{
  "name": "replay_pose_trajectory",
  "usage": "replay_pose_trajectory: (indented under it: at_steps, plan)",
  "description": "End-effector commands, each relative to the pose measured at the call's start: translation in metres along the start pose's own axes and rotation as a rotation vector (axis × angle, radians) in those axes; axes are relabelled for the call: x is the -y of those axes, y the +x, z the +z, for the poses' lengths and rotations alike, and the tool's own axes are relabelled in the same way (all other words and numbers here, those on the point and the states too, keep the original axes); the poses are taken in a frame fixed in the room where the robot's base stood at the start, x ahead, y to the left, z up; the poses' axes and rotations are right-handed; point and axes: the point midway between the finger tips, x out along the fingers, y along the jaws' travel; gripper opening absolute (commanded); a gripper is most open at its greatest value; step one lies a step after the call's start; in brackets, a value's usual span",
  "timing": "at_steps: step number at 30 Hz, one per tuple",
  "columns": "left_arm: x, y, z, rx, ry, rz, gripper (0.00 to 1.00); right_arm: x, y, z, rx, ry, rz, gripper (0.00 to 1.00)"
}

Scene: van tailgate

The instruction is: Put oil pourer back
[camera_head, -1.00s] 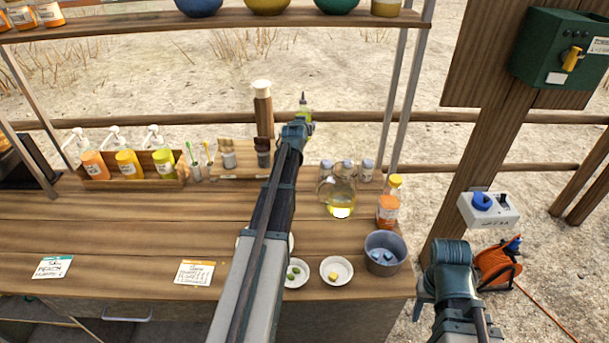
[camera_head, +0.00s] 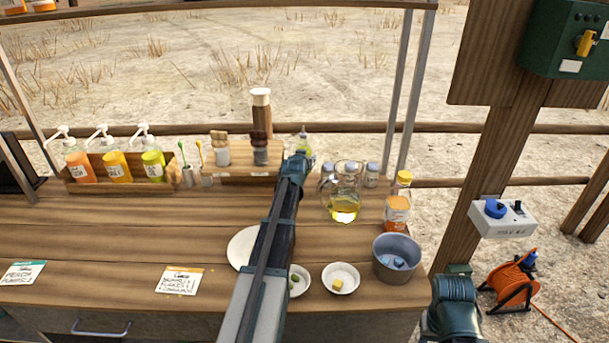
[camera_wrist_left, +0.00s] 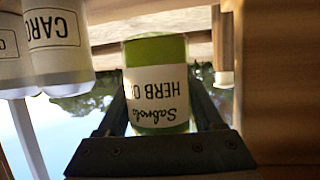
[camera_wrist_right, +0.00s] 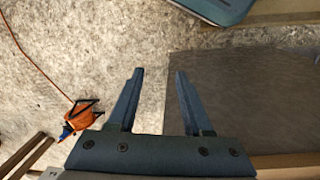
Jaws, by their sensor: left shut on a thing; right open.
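The oil pourer is a green bottle labelled as herb oil; in the left wrist view the bottle (camera_wrist_left: 157,85) fills the space between the fingers of my left gripper (camera_wrist_left: 160,115). In the head view the pourer's green top (camera_head: 304,143) shows just past the left gripper (camera_head: 299,160), at the right end of the wooden spice rack (camera_head: 235,178). The gripper hides its lower part, and I cannot tell whether its base touches the rack or counter. My right gripper (camera_wrist_right: 152,100) is open and empty over the ground; its hand is low at right in the head view.
A glass jug of yellow oil (camera_head: 344,207), several grey-capped jars (camera_head: 371,175), an orange-labelled bottle (camera_head: 397,205) and a metal pot (camera_head: 396,258) stand right of my left arm. Pepper mill (camera_head: 261,115) and shakers (camera_head: 221,150) stand at the rack. Small bowls (camera_head: 341,279) sit in front.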

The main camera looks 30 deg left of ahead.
Motion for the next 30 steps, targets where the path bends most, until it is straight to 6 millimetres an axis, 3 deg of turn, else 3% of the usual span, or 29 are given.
replay_pose_trajectory:
  at_steps: [5,13,27,28,30]
  plan:
    - [0.0,0.004,0.009,-0.001,0.0,0.0,0.0,0.001,0.009,-0.001,0.0,0.0,0.0,0.5]
    - [0.0,0.017,0.041,-0.001,0.0,0.0,0.0,0.004,0.044,-0.003,0.0,0.0,0.0,0.5]
    - [0.0,0.019,0.045,-0.001,0.0,0.0,0.0,0.005,0.048,-0.003,0.0,0.0,0.0,0.5]
    - [0.0,0.018,0.043,0.0,0.0,0.0,0.74,0.004,0.047,-0.003,0.0,0.0,0.0,0.5]
    - [0.0,0.018,0.043,0.0,0.0,0.0,0.86,0.004,0.046,-0.003,0.0,0.0,0.0,0.5]
